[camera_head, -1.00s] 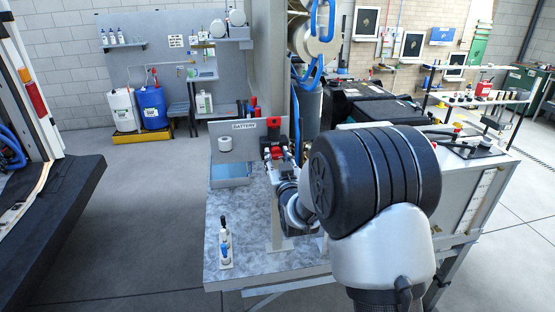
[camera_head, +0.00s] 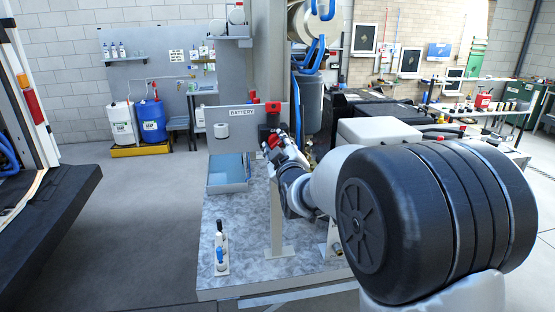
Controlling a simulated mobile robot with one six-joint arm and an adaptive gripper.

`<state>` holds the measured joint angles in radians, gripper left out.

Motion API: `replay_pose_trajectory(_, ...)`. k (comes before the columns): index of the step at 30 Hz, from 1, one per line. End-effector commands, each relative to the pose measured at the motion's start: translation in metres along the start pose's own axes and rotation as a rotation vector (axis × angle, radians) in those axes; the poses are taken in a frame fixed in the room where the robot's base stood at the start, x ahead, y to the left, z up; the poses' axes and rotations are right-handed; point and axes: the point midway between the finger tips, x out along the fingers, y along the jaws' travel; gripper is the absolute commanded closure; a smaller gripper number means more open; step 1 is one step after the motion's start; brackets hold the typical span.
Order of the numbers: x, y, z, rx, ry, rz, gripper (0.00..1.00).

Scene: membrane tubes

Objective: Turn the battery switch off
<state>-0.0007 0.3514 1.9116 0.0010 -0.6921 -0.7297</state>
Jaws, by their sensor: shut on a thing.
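A grey panel marked BATTERY (camera_head: 222,147) stands at the back of the workbench. The battery switch (camera_head: 270,132) is a dark body at the panel's right end, with a red handle (camera_head: 273,141) low on its front and a red part (camera_head: 272,107) at its top. My gripper (camera_head: 275,149) is at the red handle and shut on it. Its fingers are small and partly merge with the switch, so the exact grip and the handle's angle are hard to read.
A blue tray (camera_head: 228,187) sits below the panel. A small stand with a blue-and-white fitting (camera_head: 221,257) is at the bench's front left. A grey post (camera_head: 277,215) rises close to my gripper. The bench top (camera_head: 242,220) between them is clear.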

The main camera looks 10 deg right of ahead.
Motion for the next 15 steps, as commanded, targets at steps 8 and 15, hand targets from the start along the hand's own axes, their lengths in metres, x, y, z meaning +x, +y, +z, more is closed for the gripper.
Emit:
replay_pose_trajectory(8,0.0,-0.0012,0.0021,-0.263,0.003,0.003,0.91)
replay_pose_trajectory(15,0.0001,-0.0002,0.0012,-0.486,0.002,0.004,0.91)
